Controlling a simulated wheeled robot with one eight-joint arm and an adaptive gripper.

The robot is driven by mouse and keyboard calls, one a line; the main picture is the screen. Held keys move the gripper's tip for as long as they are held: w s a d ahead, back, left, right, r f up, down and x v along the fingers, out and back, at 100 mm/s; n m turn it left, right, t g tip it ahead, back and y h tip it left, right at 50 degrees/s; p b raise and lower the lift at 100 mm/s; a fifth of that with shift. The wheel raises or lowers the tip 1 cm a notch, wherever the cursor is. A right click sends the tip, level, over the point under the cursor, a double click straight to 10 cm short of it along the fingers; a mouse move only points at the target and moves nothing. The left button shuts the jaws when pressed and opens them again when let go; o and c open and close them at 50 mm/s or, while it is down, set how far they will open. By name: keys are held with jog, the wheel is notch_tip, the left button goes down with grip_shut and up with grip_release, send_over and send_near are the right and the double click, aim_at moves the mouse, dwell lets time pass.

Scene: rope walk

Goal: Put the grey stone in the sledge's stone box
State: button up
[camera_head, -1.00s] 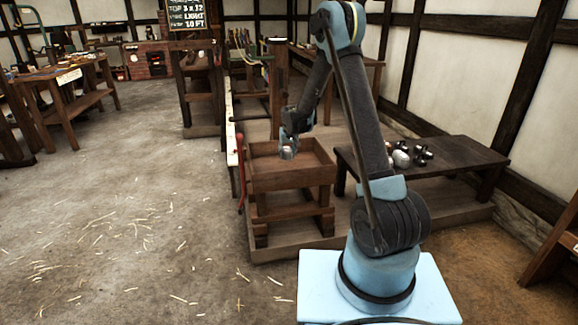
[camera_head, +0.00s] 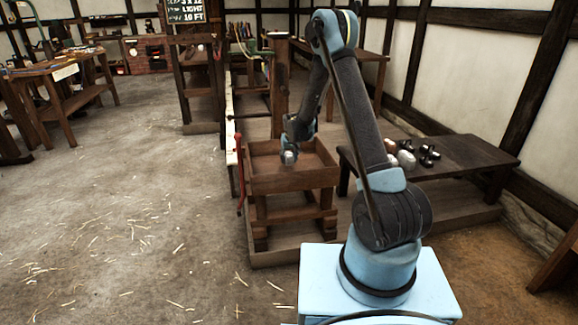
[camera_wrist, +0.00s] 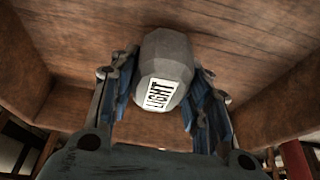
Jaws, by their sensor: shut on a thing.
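The grey stone (camera_wrist: 168,62) has a white label reading LIGHT. It sits between the fingers of my gripper (camera_wrist: 160,85) in the wrist view, with wooden boards and walls around it. In the head view my gripper (camera_head: 289,156) is shut on the stone and hangs over the left part of the sledge's open wooden stone box (camera_head: 292,183). Whether the stone touches the box floor cannot be told.
A dark low bench (camera_head: 465,155) at the right carries several stones and dark metal weights (camera_head: 428,155). A red lever (camera_head: 239,185) stands at the box's left side. A chalkboard (camera_head: 187,10) hangs at the back. The floor at the left is clear except for shavings.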

jog(key=shift+f, duration=1.85)
jog(key=o, duration=1.3)
jog(key=shift+f, duration=0.1)
jog(key=shift+o, duration=0.2)
